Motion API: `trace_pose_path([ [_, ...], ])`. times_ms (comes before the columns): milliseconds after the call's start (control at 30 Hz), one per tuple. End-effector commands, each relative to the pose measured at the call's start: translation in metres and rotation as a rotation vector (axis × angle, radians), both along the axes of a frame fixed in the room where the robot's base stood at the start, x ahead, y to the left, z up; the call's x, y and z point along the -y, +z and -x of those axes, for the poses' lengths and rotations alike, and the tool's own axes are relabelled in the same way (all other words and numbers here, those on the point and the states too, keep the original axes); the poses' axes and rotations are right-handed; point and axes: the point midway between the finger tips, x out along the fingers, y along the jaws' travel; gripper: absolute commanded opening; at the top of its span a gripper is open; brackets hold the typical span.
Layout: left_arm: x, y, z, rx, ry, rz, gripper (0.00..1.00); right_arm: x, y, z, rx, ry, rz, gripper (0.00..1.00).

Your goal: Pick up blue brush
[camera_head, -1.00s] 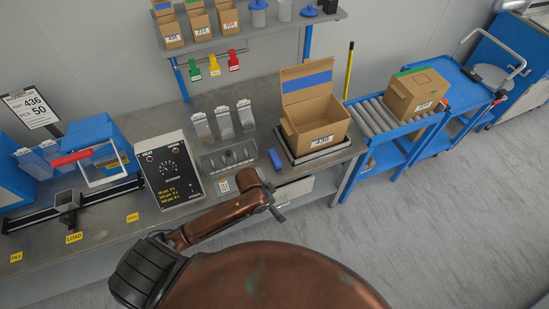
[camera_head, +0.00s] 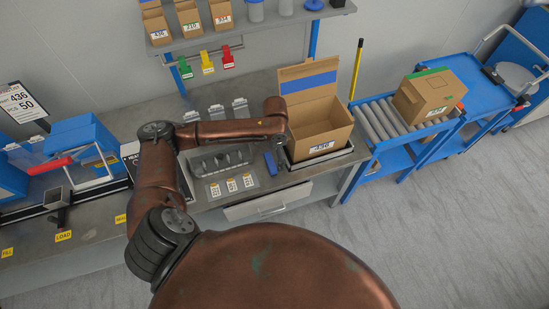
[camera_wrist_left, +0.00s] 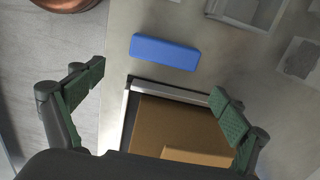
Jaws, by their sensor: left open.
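The blue brush (camera_head: 271,163) lies on the grey workbench, just left of the open cardboard box (camera_head: 320,128). In the left wrist view the blue brush (camera_wrist_left: 165,52) is a rounded blue bar, beyond the fingertips and roughly between their lines. My left gripper (camera_wrist_left: 158,78) is open, with nothing between its green-padded fingers. In the head view my left gripper (camera_head: 284,137) is above the bench near the brush and the box's left side, partly hidden by its own arm. My right gripper is not in view.
The cardboard box (camera_wrist_left: 180,125) stands on a scale (camera_head: 343,155) and lies under the open fingers in the wrist view. A tray (camera_head: 208,160) and label cards (camera_head: 232,186) are left of the brush. A roller conveyor (camera_head: 384,120) is to the right.

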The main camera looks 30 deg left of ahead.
Motion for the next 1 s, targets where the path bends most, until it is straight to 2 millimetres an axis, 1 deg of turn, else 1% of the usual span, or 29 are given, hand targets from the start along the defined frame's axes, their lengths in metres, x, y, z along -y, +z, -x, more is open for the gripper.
trace_pose_path([
  [33,-0.004,-0.007,0.006,-0.002,0.005,-0.002,0.93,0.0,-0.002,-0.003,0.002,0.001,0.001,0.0],
  [100,-0.008,-0.013,0.01,0.002,0.012,-0.001,0.93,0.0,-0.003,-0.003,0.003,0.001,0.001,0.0],
  [233,-0.013,-0.021,0.011,0.003,0.02,-0.002,0.93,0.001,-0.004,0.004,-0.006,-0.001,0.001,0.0],
  [267,-0.014,-0.025,0.011,0.001,0.02,-0.002,0.93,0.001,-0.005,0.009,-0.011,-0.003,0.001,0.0],
  [400,-0.019,-0.047,0.006,-0.004,0.022,-0.002,0.93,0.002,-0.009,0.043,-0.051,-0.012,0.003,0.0],
  [467,-0.018,-0.057,0.005,-0.004,0.019,-0.001,0.93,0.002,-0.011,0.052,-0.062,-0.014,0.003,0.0],
  [500,-0.018,-0.063,0.005,-0.004,0.019,-0.001,0.93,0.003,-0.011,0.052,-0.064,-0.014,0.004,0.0],
  [567,-0.018,-0.068,0.004,-0.003,0.018,-0.002,0.93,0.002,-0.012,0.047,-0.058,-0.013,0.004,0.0],
  [600,-0.018,-0.069,0.004,-0.003,0.019,-0.002,0.93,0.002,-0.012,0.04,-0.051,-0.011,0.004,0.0],
  [700,-0.018,-0.069,0.004,-0.001,0.018,-0.001,0.93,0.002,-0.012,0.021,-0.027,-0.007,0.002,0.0],
  [800,-0.018,-0.069,0.004,-0.001,0.017,-0.001,0.93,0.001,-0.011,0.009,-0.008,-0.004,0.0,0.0],
  [900,-0.017,-0.069,0.003,-0.001,0.016,-0.001,0.86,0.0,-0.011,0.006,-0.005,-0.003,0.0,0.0],
  [1000,-0.017,-0.069,0.003,-0.002,0.016,-0.002,0.79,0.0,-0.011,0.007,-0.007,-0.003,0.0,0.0],
])
